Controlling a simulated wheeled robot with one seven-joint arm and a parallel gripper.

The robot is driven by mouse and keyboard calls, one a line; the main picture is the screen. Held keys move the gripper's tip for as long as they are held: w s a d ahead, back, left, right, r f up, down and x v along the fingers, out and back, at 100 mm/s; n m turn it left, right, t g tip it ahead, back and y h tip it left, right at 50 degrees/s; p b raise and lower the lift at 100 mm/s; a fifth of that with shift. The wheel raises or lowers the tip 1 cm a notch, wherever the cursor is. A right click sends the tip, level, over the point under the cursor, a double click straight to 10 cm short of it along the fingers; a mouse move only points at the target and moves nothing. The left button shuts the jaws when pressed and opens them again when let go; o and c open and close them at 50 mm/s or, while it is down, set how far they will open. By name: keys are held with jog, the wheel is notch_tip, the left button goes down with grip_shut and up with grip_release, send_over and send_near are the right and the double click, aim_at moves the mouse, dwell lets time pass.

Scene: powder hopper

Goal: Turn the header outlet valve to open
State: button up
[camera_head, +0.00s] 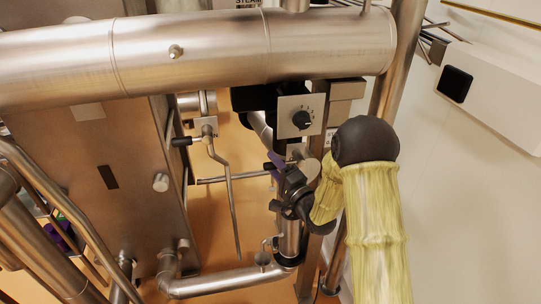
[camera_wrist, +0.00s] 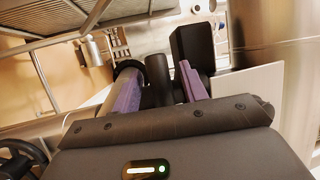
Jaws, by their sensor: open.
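My gripper (camera_head: 277,161) has purple finger pads and is open, below a square plate with a black rotary knob (camera_head: 302,120) in the head view. This knob hangs under the large steel header pipe (camera_head: 200,55). A black-gripped handle (camera_head: 181,141) sticks out left of a thin pipe, apart from my gripper. I cannot tell for sure which of these is the header outlet valve. In the wrist view my gripper (camera_wrist: 160,85) has a dark cylindrical part (camera_wrist: 158,82) between or just beyond its fingers; contact cannot be told. A black block (camera_wrist: 193,45) stands behind it.
A steel hopper wall (camera_head: 105,175) stands at left. A lower horizontal pipe (camera_head: 220,283) runs beneath my gripper. A thin bent rod (camera_head: 231,195) hangs left of it. A white wall box (camera_head: 495,90) is at right. The white wall area at lower right is clear.

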jog(key=shift+x, duration=1)
grip_shut()
jog(key=shift+d+r+m+t+h+b, duration=0.25)
jog(key=shift+r+m+t+b, duration=0.5)
jog(key=shift+m, duration=0.65)
jog(key=shift+d+r+m+t+h+b, duration=0.2)
jog(key=shift+r+m+t+b, duration=0.25)
jog(key=shift+r+m+b, duration=0.7)
jog(key=shift+f+m, duration=0.25)
jog(key=shift+f, duration=0.1)
grip_release()
jog(key=shift+w, duration=0.1)
